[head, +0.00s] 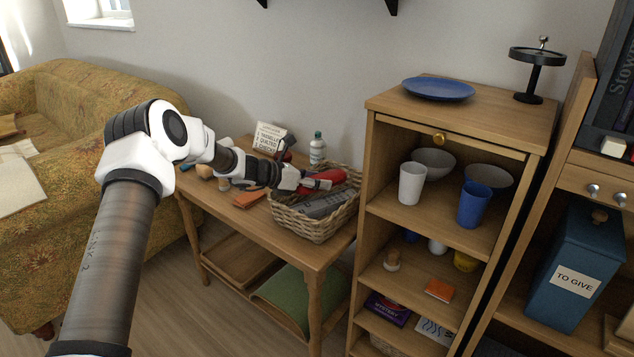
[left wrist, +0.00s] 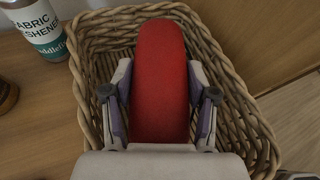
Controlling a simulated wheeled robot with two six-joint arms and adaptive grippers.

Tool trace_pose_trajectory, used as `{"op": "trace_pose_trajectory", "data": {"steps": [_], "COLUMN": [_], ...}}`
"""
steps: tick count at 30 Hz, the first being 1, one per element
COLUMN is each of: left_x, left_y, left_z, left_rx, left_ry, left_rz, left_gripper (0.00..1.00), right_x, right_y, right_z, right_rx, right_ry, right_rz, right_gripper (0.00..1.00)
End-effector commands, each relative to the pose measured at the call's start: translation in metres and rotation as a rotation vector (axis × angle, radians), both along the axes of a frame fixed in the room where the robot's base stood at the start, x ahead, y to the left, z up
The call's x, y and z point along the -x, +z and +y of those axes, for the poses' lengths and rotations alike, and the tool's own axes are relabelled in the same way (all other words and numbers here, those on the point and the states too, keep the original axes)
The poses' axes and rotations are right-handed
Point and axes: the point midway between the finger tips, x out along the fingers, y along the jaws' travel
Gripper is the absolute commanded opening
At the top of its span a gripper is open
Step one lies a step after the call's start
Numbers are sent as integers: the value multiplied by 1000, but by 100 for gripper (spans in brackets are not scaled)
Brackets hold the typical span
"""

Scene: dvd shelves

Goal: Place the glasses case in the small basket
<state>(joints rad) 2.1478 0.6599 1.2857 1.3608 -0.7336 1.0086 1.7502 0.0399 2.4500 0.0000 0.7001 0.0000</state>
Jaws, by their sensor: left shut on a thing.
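The red glasses case (head: 330,176) is in my left gripper (head: 308,185). In the left wrist view the gripper (left wrist: 162,95) is shut on the sides of the red case (left wrist: 161,65). The case is over or inside the wicker basket (head: 300,222) on the wooden side table. The basket's woven rim (left wrist: 205,38) shows around the case in the left wrist view. I cannot tell whether the case touches the basket's floor. A dark remote (head: 322,204) lies in the basket near its front. My right gripper is not in view.
A bottle (head: 317,147) and a sign (head: 270,138) stand behind the basket, with an orange item (head: 249,199) to its left. A wooden shelf unit (head: 362,190) with cups and bowls stands close on the right. A patterned sofa (head: 60,100) is at the left.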

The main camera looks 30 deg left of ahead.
Motion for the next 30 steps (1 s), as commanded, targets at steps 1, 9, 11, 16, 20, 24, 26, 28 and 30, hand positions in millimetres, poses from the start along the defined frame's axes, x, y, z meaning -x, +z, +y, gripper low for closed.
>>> {"op": "trace_pose_trajectory", "data": {"steps": [1,9,11,16,20,24,26,28,30], "left_x": [0,0,0,0,0,0,0,0,0], "left_y": [-3,-12,-13,-12,-12,-12,-10,-4,7], "left_z": [0,0,0,0,0,0,0,0,0], "left_rx": [0,0,0,0,0,0,0,0,0], "left_ry": [0,0,0,0,0,0,0,0,0], "left_rz": [0,0,0,0,0,0,0,0,0], "left_gripper": [21,21,21,82,82,82,82,82,82], "right_x": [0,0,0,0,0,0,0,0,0], "right_y": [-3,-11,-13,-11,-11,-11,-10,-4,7], "right_z": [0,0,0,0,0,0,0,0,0], "right_rx": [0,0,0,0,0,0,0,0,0], "right_ry": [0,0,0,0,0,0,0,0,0], "right_rz": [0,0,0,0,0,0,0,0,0], "right_gripper": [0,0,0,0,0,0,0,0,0]}}
